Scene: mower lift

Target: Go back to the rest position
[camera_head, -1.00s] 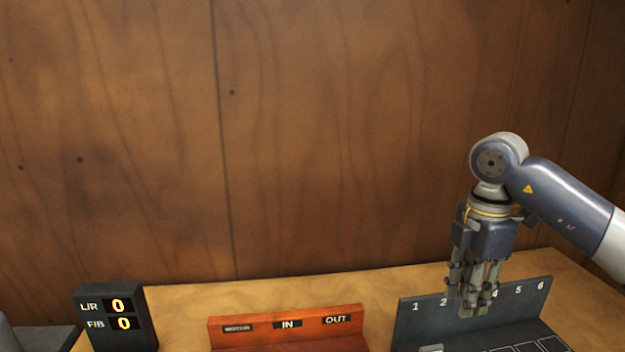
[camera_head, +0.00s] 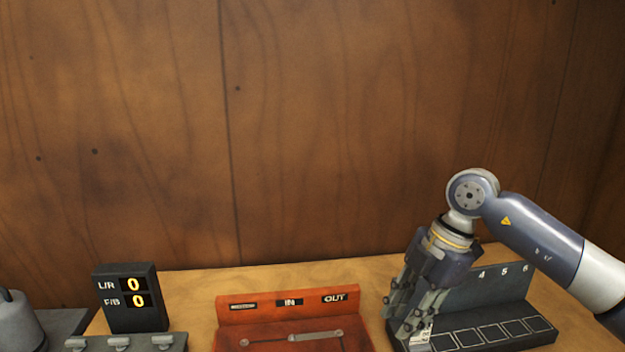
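My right gripper (camera_head: 408,330) points down at the left end of the dark numbered tray (camera_head: 478,290), in front of its low numbers. Its fingers hide the lower numbers; 4, 5 and 6 show. A small pale piece (camera_head: 424,336) shows beside the fingertips. I cannot tell whether the fingers touch or hold it, or how far they are open. My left gripper is not in view.
A red panel (camera_head: 268,334) marked IN and OUT, with a grey lever (camera_head: 316,336), stands left of the gripper. A black display (camera_head: 118,316) shows two zeros above grey switches (camera_head: 118,343). A grey cylindrical thing (camera_head: 18,325) is far left. A wooden wall (camera_head: 330,130) stands behind.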

